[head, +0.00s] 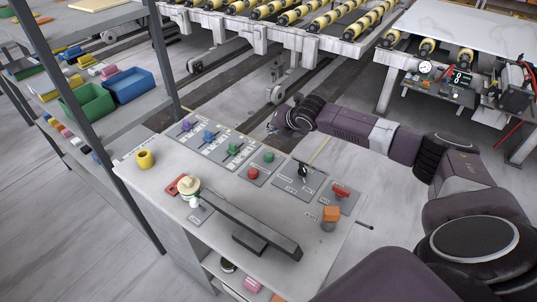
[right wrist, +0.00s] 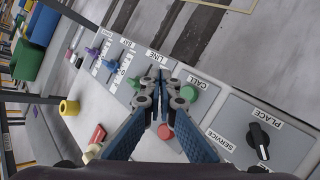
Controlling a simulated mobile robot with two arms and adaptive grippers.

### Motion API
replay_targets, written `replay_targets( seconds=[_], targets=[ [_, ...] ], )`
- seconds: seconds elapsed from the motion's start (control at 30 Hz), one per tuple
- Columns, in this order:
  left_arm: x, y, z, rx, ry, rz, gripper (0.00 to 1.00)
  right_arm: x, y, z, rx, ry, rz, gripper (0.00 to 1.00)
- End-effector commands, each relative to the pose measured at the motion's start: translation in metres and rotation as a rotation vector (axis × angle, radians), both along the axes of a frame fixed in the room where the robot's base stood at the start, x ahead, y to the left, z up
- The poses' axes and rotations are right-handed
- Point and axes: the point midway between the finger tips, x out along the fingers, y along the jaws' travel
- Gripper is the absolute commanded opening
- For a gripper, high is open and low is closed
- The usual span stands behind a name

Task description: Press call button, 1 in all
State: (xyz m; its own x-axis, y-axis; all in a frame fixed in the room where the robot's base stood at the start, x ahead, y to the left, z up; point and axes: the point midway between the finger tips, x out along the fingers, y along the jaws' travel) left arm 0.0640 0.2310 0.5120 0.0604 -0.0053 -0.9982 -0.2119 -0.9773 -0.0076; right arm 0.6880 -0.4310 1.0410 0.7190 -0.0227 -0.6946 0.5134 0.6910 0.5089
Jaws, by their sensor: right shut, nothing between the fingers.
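A grey panel on the slab-topped console carries a green button (head: 268,157) and a red button (head: 253,173). In the right wrist view the green button (right wrist: 188,93) is beside the label "CALL", and the red button (right wrist: 165,131) is on the same panel. My right gripper (head: 272,129) is shut and empty, beyond the far edge of the panels in the head view. In the right wrist view its fingertips (right wrist: 156,92) appear left of the green button and partly cover the panel. Contact is not visible. My left gripper is out of view.
Beside the button panel are a black knob (head: 303,171) and several lever panels (head: 234,149). A red switch (head: 342,191), an orange block (head: 331,213), a dark bar (head: 250,224) and a yellow cup (head: 145,159) are on the console (head: 150,182). A rack with bins stands left.

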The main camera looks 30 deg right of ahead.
Motion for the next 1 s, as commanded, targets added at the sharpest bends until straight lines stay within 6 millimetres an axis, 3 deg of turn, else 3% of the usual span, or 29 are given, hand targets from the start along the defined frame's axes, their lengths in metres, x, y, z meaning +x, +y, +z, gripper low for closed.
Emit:
replay_targets(
  seconds=[0.13, 0.43, 0.73, 1.0],
  targets=[
    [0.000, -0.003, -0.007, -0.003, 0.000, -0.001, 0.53, 0.000, 0.001, -0.007, 0.000, -0.001, 0.001, 0.00],
    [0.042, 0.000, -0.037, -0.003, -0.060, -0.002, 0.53, 0.000, 0.000, -0.035, 0.000, -0.001, 0.001, 0.00],
    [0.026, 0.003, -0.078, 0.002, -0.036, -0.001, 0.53, 0.000, 0.000, -0.068, -0.001, -0.001, -0.001, 0.00],
    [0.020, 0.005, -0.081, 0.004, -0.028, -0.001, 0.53, 0.000, 0.000, -0.087, 0.001, 0.000, -0.001, 0.00]
  ],
)
